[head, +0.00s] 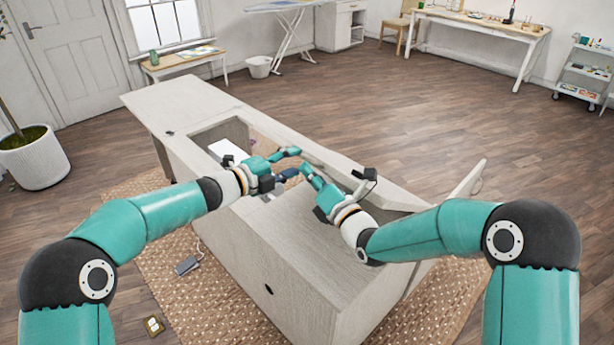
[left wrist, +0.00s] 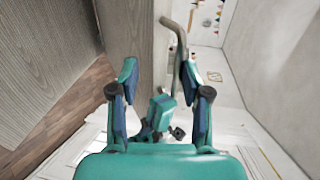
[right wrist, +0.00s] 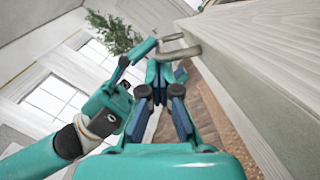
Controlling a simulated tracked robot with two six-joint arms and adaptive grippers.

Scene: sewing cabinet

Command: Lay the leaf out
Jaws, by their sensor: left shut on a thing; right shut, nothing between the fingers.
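The pale wooden sewing cabinet (head: 262,245) stands in the middle of the head view. A long pale leaf (head: 330,160) slants along its far side, above the open top. My left gripper (head: 293,153) is at the leaf's near edge. It is shut on a curved metal handle, which shows between its fingers in the left wrist view (left wrist: 178,38). The handle (right wrist: 180,52) also shows beside the leaf (right wrist: 255,45) in the right wrist view. My right gripper (head: 306,171) is shut and empty, close beside the left one over the opening. The leaf's hinge line is unclear.
A flat top section (head: 175,103) extends at the cabinet's left end. A white object (head: 228,150) shows in the opening. A pale panel (head: 468,182) sticks out at the right end. A grey pedal (head: 187,265) lies on the woven rug (head: 165,285).

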